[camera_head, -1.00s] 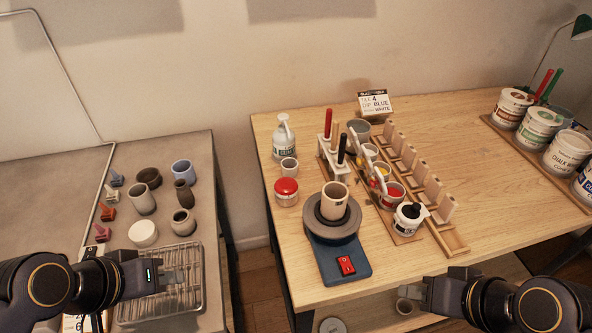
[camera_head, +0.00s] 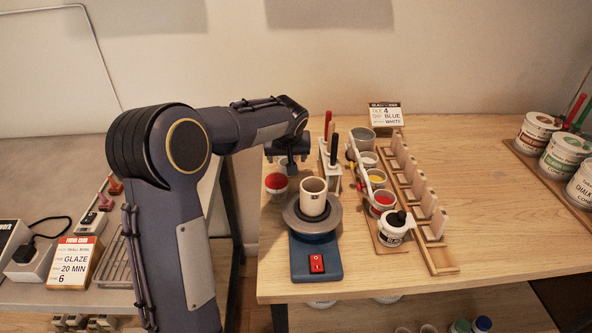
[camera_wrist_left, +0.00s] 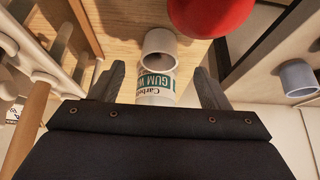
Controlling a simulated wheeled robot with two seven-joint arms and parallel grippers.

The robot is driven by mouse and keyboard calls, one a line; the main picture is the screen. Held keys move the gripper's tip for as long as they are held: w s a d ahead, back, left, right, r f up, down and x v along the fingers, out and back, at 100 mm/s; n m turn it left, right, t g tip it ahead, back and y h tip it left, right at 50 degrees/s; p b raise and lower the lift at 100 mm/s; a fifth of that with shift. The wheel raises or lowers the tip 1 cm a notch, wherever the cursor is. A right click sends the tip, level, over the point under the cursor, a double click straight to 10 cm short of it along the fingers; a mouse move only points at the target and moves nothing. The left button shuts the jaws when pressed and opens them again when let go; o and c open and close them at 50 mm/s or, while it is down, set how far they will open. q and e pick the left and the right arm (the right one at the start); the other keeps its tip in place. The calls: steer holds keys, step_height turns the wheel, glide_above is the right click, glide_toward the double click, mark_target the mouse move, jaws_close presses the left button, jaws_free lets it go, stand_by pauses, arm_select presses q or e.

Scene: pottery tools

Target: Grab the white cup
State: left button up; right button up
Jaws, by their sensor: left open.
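A small white cup (camera_wrist_left: 160,43) shows its round opening in the left wrist view, in front of a white bottle (camera_wrist_left: 155,84) with a green label. My left gripper (camera_wrist_left: 159,70) is open, with one finger on each side of the cup and bottle in that view. I cannot tell whether a finger touches the cup. In the head view my left gripper (camera_head: 288,158) is over the table's back left, hiding the cup and bottle. A cream cup (camera_head: 313,197) stands upright on the potter's wheel (camera_head: 313,217). My right gripper is out of view.
A red-lidded jar (camera_head: 276,182) stands close to the gripper; its red lid also shows in the left wrist view (camera_wrist_left: 210,14). A tool rack (camera_head: 333,170), glaze pots and a row of upright tiles (camera_head: 415,187) are to the right.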

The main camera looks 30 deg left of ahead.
arm_select(q)
steer(key=p+x, duration=0.1)
steer(key=x, duration=0.4)
steer(key=shift+w+f, duration=0.1)
steer(key=shift+f, duration=0.25)
steer(key=c, duration=1.1)
steer(key=shift+r, duration=0.1)
